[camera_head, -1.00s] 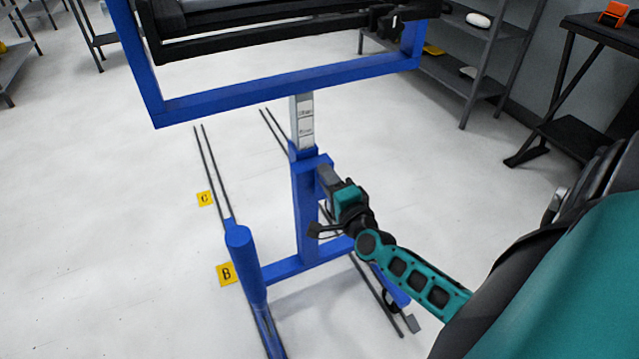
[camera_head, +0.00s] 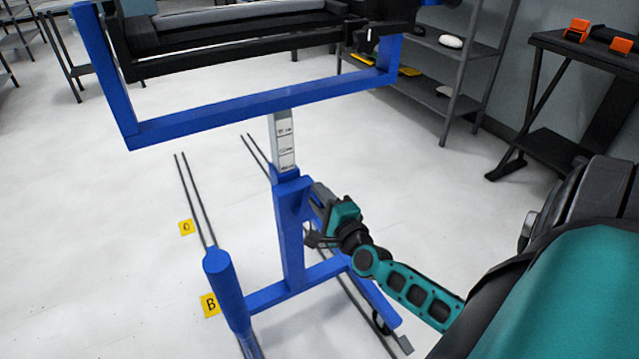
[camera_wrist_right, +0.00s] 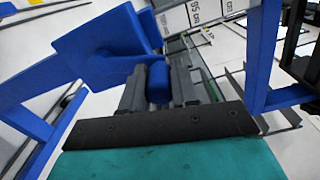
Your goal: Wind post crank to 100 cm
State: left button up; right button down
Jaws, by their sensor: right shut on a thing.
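A blue post stand (camera_head: 290,235) has a pale inner post (camera_head: 283,145) with printed height marks, too small to read in the head view. A blue frame (camera_head: 255,108) sits on top of it. In the right wrist view the marked scale (camera_wrist_right: 205,12) appears tilted and only partly legible. My right gripper (camera_head: 316,215) is at the right side of the post, just below its top. Its fingers are shut on the blue crank handle (camera_wrist_right: 158,82), which shows between them in the wrist view. The gripper hides the crank in the head view. My left gripper is not in view.
The frame carries a black roll holder (camera_head: 240,35). Yellow floor markers, including one lettered B (camera_head: 210,304), lie left of the stand beside dark floor rails (camera_head: 195,200). Grey shelves (camera_head: 450,75) and a black table (camera_head: 590,45) with orange items stand behind at right.

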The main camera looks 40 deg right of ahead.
jog(key=shift+d, duration=0.3)
jog(key=c, duration=1.1)
grip_release()
jog(key=shift+s, duration=0.1)
jog(key=shift+o, duration=1.3)
jog(key=shift+a, duration=0.15)
pick_arm(q)
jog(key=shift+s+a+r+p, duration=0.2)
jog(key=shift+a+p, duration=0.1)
jog(key=shift+p, duration=0.5)
pick_arm(e)
jog(key=v, duration=1.3)
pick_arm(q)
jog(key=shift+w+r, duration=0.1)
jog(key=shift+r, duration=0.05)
